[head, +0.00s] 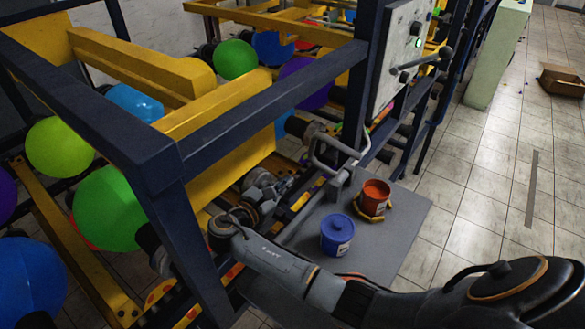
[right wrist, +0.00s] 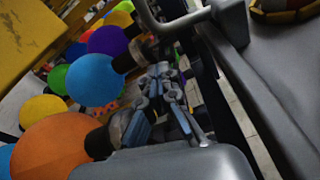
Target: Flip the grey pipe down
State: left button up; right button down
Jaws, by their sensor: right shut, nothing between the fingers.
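The grey pipe (head: 322,160) is a bent loop standing raised at the inner edge of the grey platform (head: 399,234) in the head view. Part of the pipe (right wrist: 151,20) also shows at the top of the right wrist view. My right gripper (head: 286,184) is shut and empty, just left of the pipe, beside the dark frame. In the right wrist view my right gripper (right wrist: 162,72) points towards the balloons, below the pipe and apart from it in the picture. Contact with the pipe cannot be made out. My left gripper is not in view.
Dark blue frame beams (head: 270,95) and several balloons, one green (head: 108,207), crowd the left. A control panel (head: 403,50) rises behind. Open tiled floor lies right.

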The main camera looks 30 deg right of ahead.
pick_arm(q)
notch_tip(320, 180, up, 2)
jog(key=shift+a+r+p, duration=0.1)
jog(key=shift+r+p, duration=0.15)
jog(key=shift+p, duration=1)
pick_arm(e)
jog(key=x, duration=1)
jog(key=shift+w+a, duration=0.1)
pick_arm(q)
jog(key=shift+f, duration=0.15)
